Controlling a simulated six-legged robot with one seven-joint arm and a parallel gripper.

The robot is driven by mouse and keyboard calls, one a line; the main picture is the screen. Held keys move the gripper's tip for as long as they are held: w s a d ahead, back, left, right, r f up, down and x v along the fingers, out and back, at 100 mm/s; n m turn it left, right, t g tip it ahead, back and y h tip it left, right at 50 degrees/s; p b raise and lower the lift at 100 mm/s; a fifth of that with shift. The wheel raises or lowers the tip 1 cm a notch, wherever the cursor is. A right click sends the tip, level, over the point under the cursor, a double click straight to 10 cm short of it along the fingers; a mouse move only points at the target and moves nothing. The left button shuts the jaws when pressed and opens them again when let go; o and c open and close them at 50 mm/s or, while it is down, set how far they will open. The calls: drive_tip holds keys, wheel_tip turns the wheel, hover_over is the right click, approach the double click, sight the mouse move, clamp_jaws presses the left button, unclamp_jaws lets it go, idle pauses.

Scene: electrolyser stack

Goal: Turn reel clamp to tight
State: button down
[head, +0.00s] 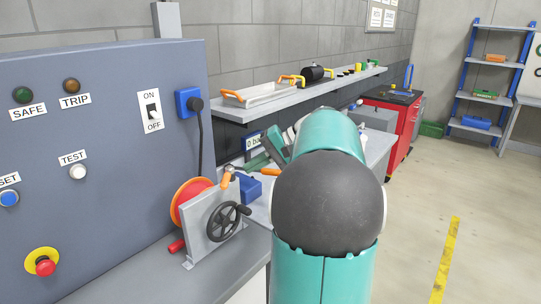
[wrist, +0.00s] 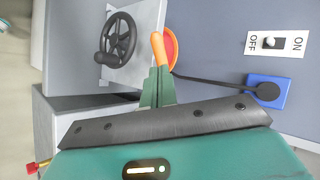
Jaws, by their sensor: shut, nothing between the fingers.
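The cable reel (head: 190,197), red-orange, sits behind an upright grey bracket (head: 205,222) on the bench at the left of the head view. A short orange lever (head: 228,177) at the bracket's top looks like the reel clamp; no label on it is readable. A black handwheel (head: 228,221) with a knob is on the bracket's front face. In the wrist view the orange lever (wrist: 158,48) shows just beyond the tips of my gripper (wrist: 158,76), with the reel (wrist: 171,49) behind it. My green fingers are shut and empty. Whether they touch the lever cannot be told.
A grey panel (head: 110,130) with buttons, an ON/OFF switch (head: 152,112) and a blue socket (head: 188,102) with plugged cable stands beside the reel. A blue block (head: 250,187) lies right of it. A shelf (head: 290,90) runs behind. Open floor is at right.

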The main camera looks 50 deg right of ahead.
sight(229, 180)
drive_tip(key=x, duration=0.5)
